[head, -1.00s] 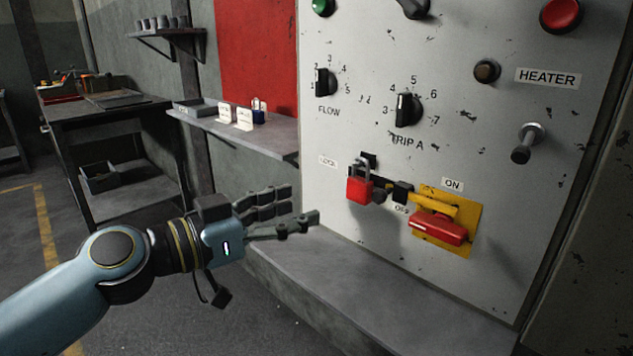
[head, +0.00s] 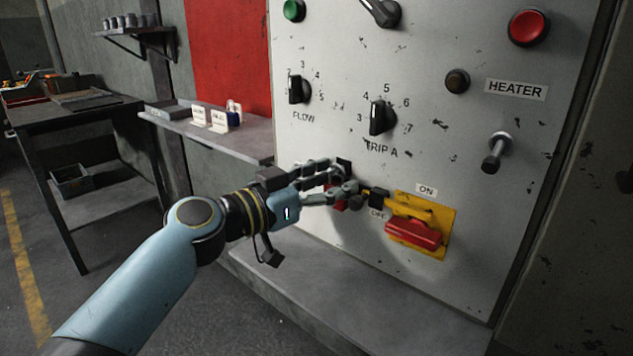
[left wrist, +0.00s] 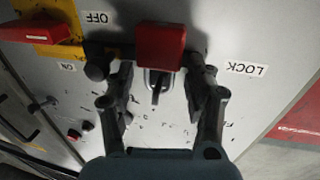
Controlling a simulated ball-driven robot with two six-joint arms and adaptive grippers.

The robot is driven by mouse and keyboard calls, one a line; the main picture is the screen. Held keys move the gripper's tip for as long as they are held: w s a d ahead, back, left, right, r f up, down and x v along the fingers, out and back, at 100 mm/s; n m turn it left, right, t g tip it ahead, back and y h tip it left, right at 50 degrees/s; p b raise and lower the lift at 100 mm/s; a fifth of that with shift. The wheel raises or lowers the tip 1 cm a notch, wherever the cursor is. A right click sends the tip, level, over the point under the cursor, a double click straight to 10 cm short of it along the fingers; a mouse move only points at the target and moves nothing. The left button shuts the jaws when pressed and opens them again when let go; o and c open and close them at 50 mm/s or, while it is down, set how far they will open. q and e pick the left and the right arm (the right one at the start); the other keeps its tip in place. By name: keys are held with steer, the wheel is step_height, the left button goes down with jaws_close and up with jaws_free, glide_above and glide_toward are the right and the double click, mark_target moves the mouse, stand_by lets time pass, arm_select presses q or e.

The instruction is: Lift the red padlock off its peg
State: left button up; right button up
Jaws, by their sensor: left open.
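The red padlock (left wrist: 161,46) hangs on the grey panel near the LOCK label, its shackle (left wrist: 158,84) showing in the left wrist view. In the head view my left gripper covers most of it, and only a bit of its red body shows. My left gripper (head: 350,180) is at the padlock. In the left wrist view its open fingers (left wrist: 160,88) stand on either side of the shackle, with gaps visible. My right gripper is not in view.
A red switch handle (head: 414,234) on a yellow plate (head: 446,222) sits just right of the padlock. A grey ledge (head: 330,275) runs below. A shelf (head: 235,140) is at left.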

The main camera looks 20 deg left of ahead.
arm_select(q)
steer(key=shift+c, duration=0.4)
steer(key=c, duration=1)
steer(key=shift+r, duration=0.1)
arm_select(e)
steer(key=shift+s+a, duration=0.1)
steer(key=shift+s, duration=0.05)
arm_select(q)
steer(key=shift+r, duration=0.1)
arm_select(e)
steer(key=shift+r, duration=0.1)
arm_select(q)
steer(key=shift+r, duration=0.35)
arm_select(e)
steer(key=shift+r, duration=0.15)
arm_select(q)
steer(key=shift+r+p, duration=0.2)
steer(key=shift+p, duration=0.1)
steer(key=shift+v, duration=0.9)
steer(key=shift+s+a+b, duration=0.25)
steer(key=shift+s+b, duration=0.05)
steer(key=shift+s, duration=0.6)
steer(key=shift+s+a+b, duration=0.25)
steer(key=shift+s, duration=0.7)
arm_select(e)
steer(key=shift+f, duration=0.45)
